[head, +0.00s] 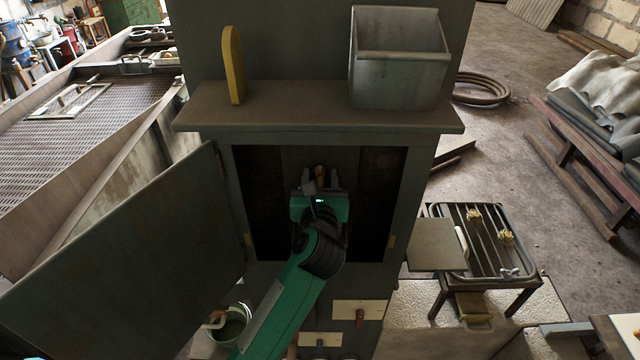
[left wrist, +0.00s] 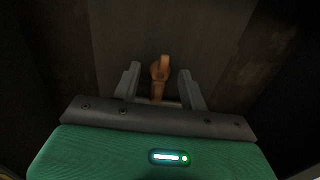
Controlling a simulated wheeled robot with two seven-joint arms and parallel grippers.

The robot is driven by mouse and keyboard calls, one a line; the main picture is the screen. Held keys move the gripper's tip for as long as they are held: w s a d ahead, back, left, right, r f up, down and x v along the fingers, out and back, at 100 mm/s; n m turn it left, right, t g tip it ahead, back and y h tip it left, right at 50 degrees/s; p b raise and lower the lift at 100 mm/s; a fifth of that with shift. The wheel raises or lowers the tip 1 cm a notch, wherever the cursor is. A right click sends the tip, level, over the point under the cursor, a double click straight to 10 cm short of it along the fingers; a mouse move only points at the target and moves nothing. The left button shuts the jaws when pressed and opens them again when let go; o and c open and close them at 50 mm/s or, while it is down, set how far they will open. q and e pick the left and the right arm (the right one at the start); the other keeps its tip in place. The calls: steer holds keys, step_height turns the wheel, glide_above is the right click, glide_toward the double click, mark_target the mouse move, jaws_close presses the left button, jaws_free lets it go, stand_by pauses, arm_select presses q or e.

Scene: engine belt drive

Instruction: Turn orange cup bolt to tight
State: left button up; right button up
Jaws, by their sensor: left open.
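The orange cup bolt (head: 320,172) is inside the open dark cabinet, at its back wall. It also shows in the left wrist view (left wrist: 160,70), with a rounded upper part and a narrow stem below. My left gripper (head: 320,180) reaches into the cabinet and is open. In the left wrist view its two grey fingers (left wrist: 159,88) stand on either side of the bolt, with a visible gap on each side. The lower end of the bolt is partly hidden by the gripper. My right gripper is not in view.
The cabinet door (head: 130,260) stands open at the left. A shelf (head: 300,110) above the opening bears a metal bin (head: 400,70) and a yellow rounded piece (head: 233,65). A low rack (head: 485,245) stands at the right. The cabinet's side walls are close around my left arm.

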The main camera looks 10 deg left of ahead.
arm_select(q)
steer(key=s+d+b, duration=0.2)
steer(key=s+b, duration=0.4)
steer(key=s, duration=0.7)
steer(key=shift+s+d, duration=0.25)
steer(key=shift+d, duration=0.15)
